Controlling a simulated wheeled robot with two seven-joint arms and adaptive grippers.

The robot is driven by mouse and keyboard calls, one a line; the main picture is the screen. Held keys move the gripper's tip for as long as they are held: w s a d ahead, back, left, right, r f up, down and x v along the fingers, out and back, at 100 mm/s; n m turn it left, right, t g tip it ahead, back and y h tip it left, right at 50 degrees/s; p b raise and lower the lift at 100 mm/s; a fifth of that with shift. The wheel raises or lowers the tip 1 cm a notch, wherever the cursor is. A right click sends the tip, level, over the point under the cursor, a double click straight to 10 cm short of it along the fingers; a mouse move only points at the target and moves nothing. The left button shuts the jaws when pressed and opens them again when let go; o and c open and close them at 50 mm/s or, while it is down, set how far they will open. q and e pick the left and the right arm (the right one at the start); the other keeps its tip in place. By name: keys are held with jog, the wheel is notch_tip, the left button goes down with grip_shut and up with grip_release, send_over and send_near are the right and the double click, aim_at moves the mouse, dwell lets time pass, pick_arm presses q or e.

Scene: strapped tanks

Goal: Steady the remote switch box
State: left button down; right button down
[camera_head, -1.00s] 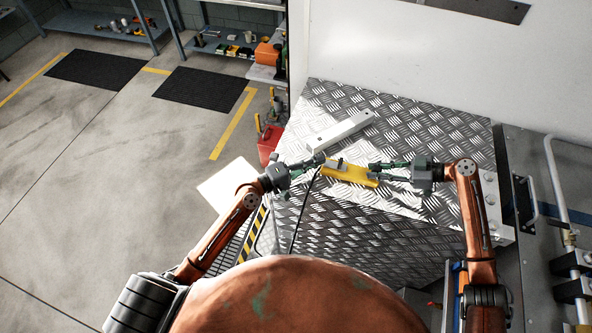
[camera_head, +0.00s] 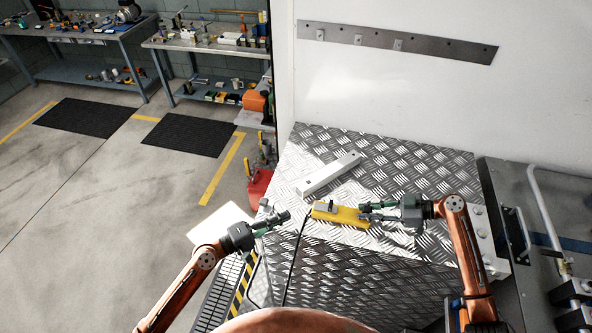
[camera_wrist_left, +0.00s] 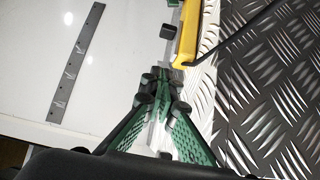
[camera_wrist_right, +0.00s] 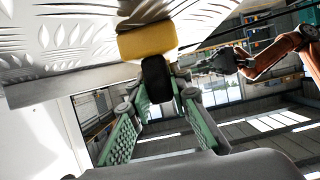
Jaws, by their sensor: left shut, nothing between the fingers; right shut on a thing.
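The yellow remote switch box (camera_head: 338,214) lies on the diamond-plate top, with a small dark part on its left half and a dark cable near its left end. It also shows in the left wrist view (camera_wrist_left: 187,42) and right wrist view (camera_wrist_right: 147,42). My right gripper (camera_head: 368,211) is shut on the box's right end; in the right wrist view a black piece (camera_wrist_right: 157,78) hides part of that contact. My left gripper (camera_head: 284,218) is shut and empty, to the left of the box and apart from it.
A pale metal bar (camera_head: 328,174) lies on the plate (camera_head: 420,160) behind the box. A red container (camera_head: 259,186) stands on the floor left of the plate. Rails and pipes stand at right.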

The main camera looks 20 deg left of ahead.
pick_arm(q)
notch_tip(320, 180, up, 8)
dwell(1.0)
pick_arm(e)
jog(key=c, duration=1.7)
grip_release()
jog(key=shift+d, duration=0.1)
